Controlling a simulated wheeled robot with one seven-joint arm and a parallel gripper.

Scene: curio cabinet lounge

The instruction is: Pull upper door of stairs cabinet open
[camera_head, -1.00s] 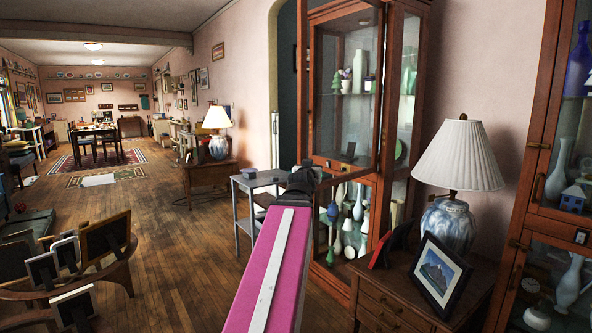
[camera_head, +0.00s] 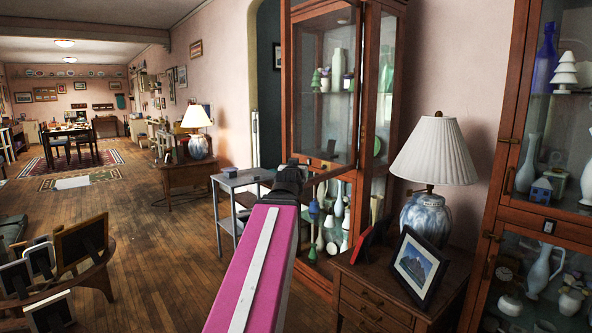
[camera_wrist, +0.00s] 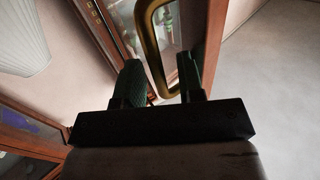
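The tall wooden curio cabinet (camera_head: 366,95) stands right of centre in the head view, with a glazed upper door (camera_head: 326,80) above a lower glazed part. I cannot tell whether that door is fully shut or slightly ajar. My gripper (camera_wrist: 160,78) has two dark green fingers standing apart. A brass loop handle (camera_wrist: 149,38) comes down between them, and I see no clear grip on it. In the head view my gripper (camera_head: 290,178) is near the cabinet's left edge, below the upper pane, largely hidden by my pink arm.
A grey side table (camera_head: 240,180) stands just left of my gripper. A small chest (camera_head: 375,305) with a lamp (camera_head: 433,150) and picture frame (camera_head: 418,264) is at the right. Another glazed cabinet (camera_head: 508,140) stands at far right.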

